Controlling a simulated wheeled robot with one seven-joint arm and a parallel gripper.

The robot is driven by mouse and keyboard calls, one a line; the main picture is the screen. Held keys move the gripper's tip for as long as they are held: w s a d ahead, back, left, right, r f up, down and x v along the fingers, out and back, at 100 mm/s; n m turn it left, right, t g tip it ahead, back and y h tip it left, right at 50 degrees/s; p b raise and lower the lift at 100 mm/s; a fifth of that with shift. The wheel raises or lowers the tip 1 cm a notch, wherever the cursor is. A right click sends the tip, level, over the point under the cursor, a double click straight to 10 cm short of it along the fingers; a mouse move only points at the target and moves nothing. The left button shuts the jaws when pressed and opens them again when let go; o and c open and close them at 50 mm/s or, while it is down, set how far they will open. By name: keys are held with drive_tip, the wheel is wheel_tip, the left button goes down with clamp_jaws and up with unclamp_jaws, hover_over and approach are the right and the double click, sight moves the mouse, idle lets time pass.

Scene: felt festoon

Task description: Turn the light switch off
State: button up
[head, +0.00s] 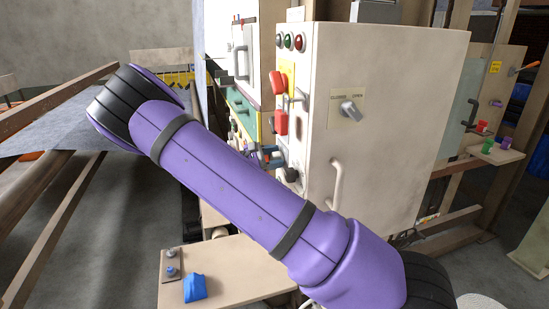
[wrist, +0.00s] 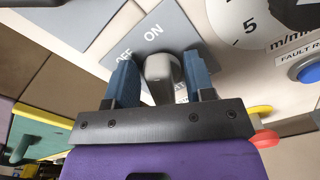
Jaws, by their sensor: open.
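A grey plate (wrist: 182,42) lettered ON and OFF is on a pale panel in the wrist view. A rounded grey switch lever (wrist: 161,72) stands out from it. More lettering on the plate is partly hidden. My gripper (wrist: 163,78) is open, with one blue finger on each side of the lever. I cannot tell whether either finger touches it. In the head view, bits of blue by the cabinet front seem to be my gripper (head: 268,156), mostly behind my purple arm; the switch cannot be made out there.
In the wrist view a dial (wrist: 270,22) and a blue button (wrist: 307,69) lie to the right. In the head view a pale cabinet (head: 385,110) carries red knobs, a rotary handle (head: 349,108) and a bar handle (head: 337,183). A small shelf (head: 235,270) sits low in front.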

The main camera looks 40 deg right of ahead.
drive_tip(key=c, duration=0.6)
drive_tip(key=shift+o, duration=0.2)
drive_tip(key=n, duration=0.5)
drive_tip(key=shift+w+d+r+n, duration=0.15)
drive_tip(key=shift+w+n, duration=0.1)
drive_tip(key=shift+n, duration=0.15)
drive_tip(key=n, duration=0.6)
drive_tip(key=shift+w, duration=0.25)
drive_tip(key=o, duration=0.6)
drive_tip(key=shift+c, duration=0.2)
